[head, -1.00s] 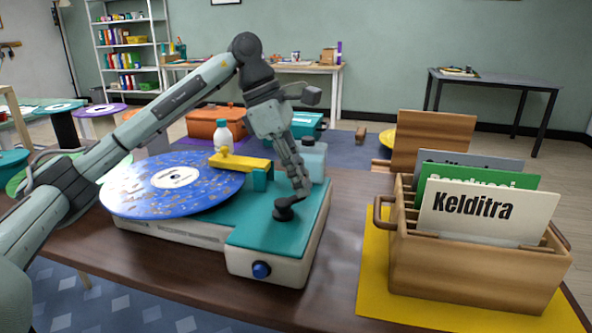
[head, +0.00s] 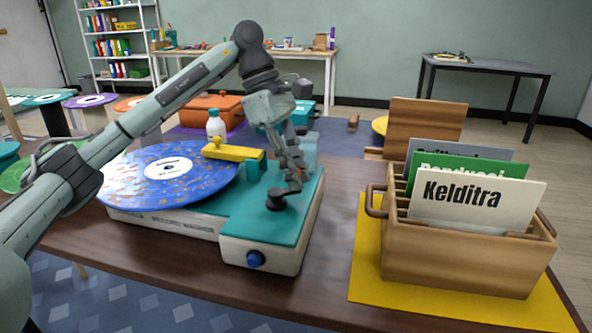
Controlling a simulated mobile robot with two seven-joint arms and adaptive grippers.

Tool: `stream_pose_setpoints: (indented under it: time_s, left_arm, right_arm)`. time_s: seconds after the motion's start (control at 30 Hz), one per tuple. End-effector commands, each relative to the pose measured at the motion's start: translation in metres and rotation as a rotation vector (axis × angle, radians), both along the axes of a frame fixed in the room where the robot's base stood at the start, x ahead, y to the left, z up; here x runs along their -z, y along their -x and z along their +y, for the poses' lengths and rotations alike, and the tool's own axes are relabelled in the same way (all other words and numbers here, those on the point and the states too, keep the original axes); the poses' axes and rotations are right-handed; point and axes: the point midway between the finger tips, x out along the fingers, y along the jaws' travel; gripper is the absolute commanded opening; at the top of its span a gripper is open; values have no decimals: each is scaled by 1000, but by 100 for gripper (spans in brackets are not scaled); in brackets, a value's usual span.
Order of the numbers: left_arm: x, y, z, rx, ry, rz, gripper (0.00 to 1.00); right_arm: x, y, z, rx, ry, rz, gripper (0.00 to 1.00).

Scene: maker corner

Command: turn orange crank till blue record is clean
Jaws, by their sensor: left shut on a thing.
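The blue record (head: 130,186) lies flat on the teal and white record washer (head: 232,228), with brownish specks of dirt over much of its face. The yellow arm (head: 232,152) reaches over its right edge. A dark crank hub (head: 276,201) sits on the teal deck at the right; I see no orange on it. My right gripper is not in view.
A wooden crate (head: 455,262) of record sleeves stands on a yellow mat (head: 370,282) at the right. A white bottle (head: 215,124) stands behind the washer, near an orange case (head: 211,108). Bare brown tabletop (head: 338,205) lies between washer and crate.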

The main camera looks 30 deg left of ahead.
Motion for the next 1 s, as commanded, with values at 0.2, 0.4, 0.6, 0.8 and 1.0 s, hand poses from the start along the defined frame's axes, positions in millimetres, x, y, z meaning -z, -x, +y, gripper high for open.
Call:
stream_pose_setpoints:
  time_s: [0.2, 0.4, 0.6, 0.8, 1.0]
  left_arm:
    - [1, 1, 0, 0, -2, 3, 29]
    - [1, 0, 0, -1, -2, 2, 37]
    - [-3, 0, 1, -2, -1, 0, 37]
    - [-29, 0, 12, -3, 1, -3, 37]
    - [-72, 0, 29, -4, 0, -3, 37]
  right_arm:
    - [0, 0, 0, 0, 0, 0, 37]
    - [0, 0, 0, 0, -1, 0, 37]
    - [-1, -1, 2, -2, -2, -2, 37]
    - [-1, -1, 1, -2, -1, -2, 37]
    - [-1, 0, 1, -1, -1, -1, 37]
